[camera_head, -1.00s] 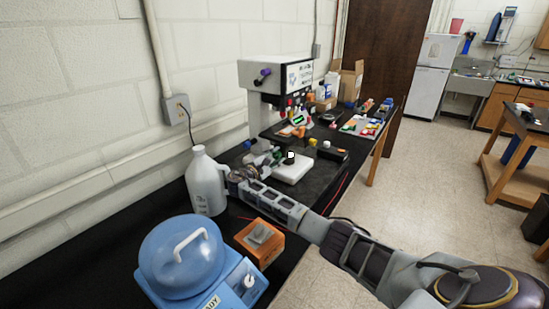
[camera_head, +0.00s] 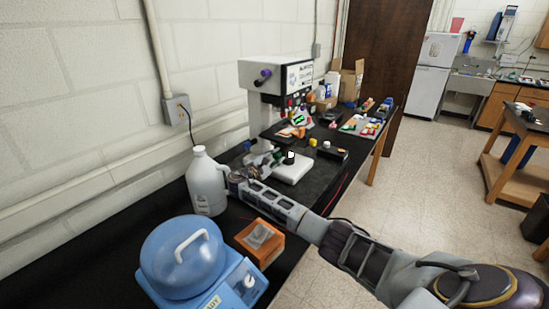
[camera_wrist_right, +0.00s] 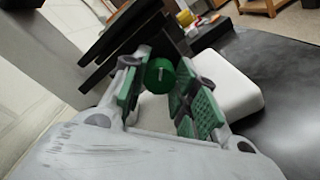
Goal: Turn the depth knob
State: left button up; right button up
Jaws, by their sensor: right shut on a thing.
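The depth knob (camera_wrist_right: 160,76) is a small green cylinder with a short white mark on its face. In the right wrist view it sits between the green pads of my right gripper (camera_wrist_right: 158,82), which is shut on it. In the head view my right gripper (camera_head: 268,158) is small and lies at the white-and-dark bench machine (camera_head: 282,76), low beside its column. The knob is too small and hidden there to make out clearly. My left gripper is not in view.
The machine's white base (camera_head: 294,173) lies just beyond the gripper. A white jug (camera_head: 207,186), an orange block (camera_head: 257,240) and a blue lidded device (camera_head: 185,258) stand nearer on the black bench. Small items and cardboard boxes (camera_head: 352,80) stand farther back.

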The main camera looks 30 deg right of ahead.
jog(key=o, duration=0.9)
jog(key=shift+o, duration=0.6)
jog(key=shift+s, duration=0.1)
jog(key=shift+d+r, duration=0.1)
jog(key=shift+r, duration=0.3)
jog(key=shift+a+f, duration=0.25)
jog(key=shift+a, duration=0.4)
jog(key=v, duration=0.6)
jog(key=shift+s+f, duration=0.3)
jog(key=shift+a, duration=0.1)
